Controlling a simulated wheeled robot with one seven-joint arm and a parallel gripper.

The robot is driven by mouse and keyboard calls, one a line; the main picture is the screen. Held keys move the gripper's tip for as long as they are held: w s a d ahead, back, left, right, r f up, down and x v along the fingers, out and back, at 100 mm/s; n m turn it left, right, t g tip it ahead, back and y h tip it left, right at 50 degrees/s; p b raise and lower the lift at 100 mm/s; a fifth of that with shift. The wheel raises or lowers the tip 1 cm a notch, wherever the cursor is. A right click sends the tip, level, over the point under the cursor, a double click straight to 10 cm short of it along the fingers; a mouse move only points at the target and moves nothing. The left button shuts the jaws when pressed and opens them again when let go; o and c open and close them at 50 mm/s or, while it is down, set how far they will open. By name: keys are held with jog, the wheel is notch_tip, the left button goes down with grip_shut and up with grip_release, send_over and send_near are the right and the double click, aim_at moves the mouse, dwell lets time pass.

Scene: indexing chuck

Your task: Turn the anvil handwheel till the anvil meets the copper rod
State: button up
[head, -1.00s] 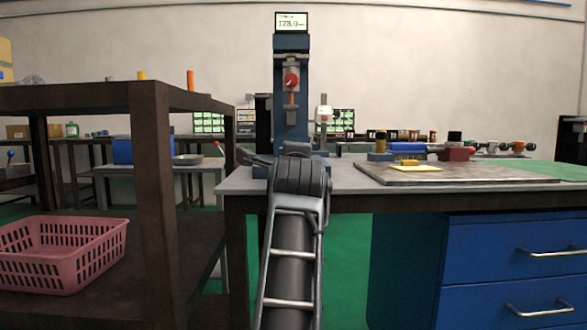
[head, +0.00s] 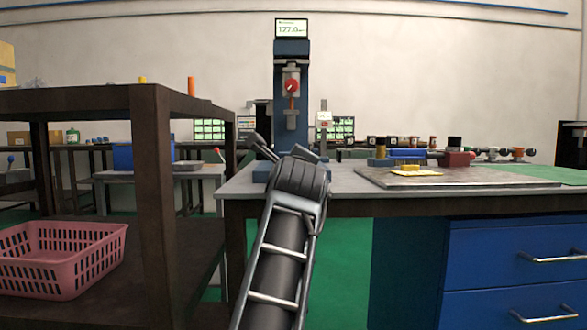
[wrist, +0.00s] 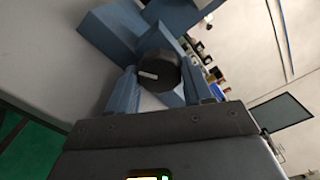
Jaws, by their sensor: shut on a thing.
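The anvil handwheel is a dark round knob (wrist: 160,68) with a white mark on its face. In the wrist view it sits between the two blue fingers of my gripper (wrist: 158,76), which is shut on it. The blue upright machine (head: 291,62) stands on the table in the head view. A red knob (head: 292,85) is on its front, and a thin orange-copper rod (head: 291,103) shows just below that. The display (head: 291,28) on top appears to read 177.0. My arm hides the handwheel and the lower front of the machine in the head view; I cannot make out the anvil.
A dark shelf (head: 120,97) with a pink basket (head: 62,255) stands at left. Blue drawers (head: 515,265) are under the table.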

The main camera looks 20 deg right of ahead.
jog(key=shift+f, duration=0.15)
jog(key=o, duration=1)
jog(key=shift+o, duration=0.2)
jog(key=shift+f, duration=0.1)
